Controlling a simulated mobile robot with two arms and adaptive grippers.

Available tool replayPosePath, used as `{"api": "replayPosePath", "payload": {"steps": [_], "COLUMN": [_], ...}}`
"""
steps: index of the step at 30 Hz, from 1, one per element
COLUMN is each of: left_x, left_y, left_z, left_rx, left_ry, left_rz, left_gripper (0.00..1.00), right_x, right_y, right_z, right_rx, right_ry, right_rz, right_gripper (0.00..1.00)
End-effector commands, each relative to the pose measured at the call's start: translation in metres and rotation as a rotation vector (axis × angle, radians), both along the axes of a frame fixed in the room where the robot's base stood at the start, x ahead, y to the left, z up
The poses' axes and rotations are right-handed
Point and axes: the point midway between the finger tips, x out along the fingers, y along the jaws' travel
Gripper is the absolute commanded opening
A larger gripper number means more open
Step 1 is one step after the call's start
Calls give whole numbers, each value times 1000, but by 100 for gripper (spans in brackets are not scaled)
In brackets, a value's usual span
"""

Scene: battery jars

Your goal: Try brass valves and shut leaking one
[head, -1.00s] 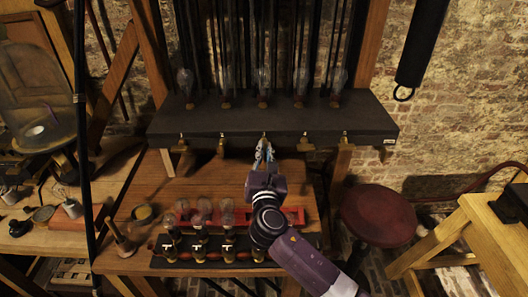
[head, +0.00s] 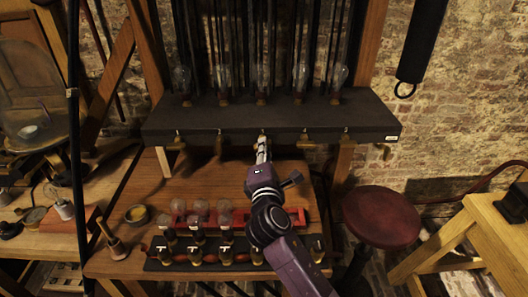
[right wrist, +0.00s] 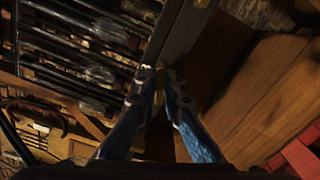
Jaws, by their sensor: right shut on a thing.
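Several small brass valves stick out along the front edge of the dark shelf (head: 370,125), such as the far-left valve (head: 180,137) and the far-right valve (head: 346,133). My right gripper (head: 263,145) reaches up to the middle brass valve (head: 263,134) and is shut on it. In the right wrist view its two blue fingers (right wrist: 160,76) come together at the shelf edge. The fingers hide most of the valve, so its handle position cannot be told. No leak can be made out. My left gripper is not in view.
Glass bulbs (head: 262,78) with tubes stand on the shelf. Below, the wooden table (head: 220,172) holds a red rack (head: 298,217) and a dark strip (head: 155,266) with several fittings. A red stool (head: 381,215) stands right. The table directly below the shelf is clear.

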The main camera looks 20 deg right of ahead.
Motion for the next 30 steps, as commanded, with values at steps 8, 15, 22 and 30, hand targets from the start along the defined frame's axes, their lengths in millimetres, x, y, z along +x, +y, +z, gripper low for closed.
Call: {"api": "replayPosePath", "payload": {"steps": [8, 15, 22, 30], "left_x": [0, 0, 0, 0], "left_y": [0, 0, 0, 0], "left_z": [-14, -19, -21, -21], "left_rx": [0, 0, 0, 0], "left_ry": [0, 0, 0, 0], "left_rz": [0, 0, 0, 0], "left_gripper": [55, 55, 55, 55], "right_x": [0, 0, 0, 0], "right_y": [0, 0, 0, 0], "right_z": [-5, -5, -5, -5], "right_rx": [210, 323, 371, 382], "right_ry": [-56, -89, -101, -105], "right_rz": [-1, -1, -1, -1], "right_gripper": [0, 0, 0, 0]}}
